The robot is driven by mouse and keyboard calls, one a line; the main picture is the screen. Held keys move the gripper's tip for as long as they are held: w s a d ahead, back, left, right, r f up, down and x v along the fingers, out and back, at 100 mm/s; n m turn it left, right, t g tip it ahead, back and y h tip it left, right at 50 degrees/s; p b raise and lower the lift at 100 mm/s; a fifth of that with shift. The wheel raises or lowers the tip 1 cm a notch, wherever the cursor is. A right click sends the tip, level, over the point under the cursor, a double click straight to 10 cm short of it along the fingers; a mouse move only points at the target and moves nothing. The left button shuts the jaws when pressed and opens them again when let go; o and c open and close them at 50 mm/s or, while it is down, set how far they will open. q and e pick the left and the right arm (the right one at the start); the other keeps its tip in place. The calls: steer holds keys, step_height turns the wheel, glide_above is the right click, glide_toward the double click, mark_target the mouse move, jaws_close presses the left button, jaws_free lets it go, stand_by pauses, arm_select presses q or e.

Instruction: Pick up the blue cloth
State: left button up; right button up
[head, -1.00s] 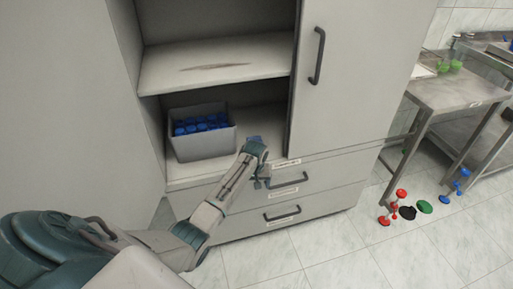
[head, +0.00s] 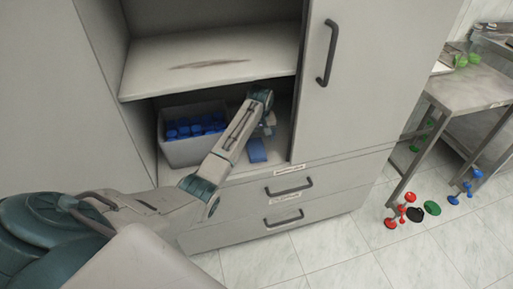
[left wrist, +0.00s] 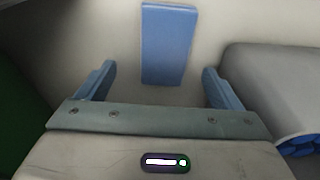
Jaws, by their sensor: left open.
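The blue cloth (head: 257,150) lies flat on the lower shelf of the cabinet, right of the grey bin. In the left wrist view it is a blue rectangle (left wrist: 166,45) just beyond the fingertips, centred between them. My left gripper (head: 268,126) reaches into the lower compartment, near the cloth. In the left wrist view its two blue fingers (left wrist: 159,72) are spread apart with nothing between them. My right gripper is in neither view.
A grey bin (head: 192,152) full of blue caps stands close to the left of my gripper. The upper shelf (head: 210,62) is above, and a closed door (head: 355,85) is at the right. Red, green, black and blue items lie on the floor at the right.

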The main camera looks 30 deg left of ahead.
mark_target(256, 147)
arm_select(q)
steer(key=shift+s+f, duration=0.15)
steer(key=shift+f, duration=0.25)
steer(key=f, duration=0.3)
steer(key=shift+a+f, duration=0.35)
steer(key=shift+a, duration=0.05)
steer(key=shift+f, duration=0.35)
steer(key=c, duration=1.1)
steer(key=shift+o, duration=0.2)
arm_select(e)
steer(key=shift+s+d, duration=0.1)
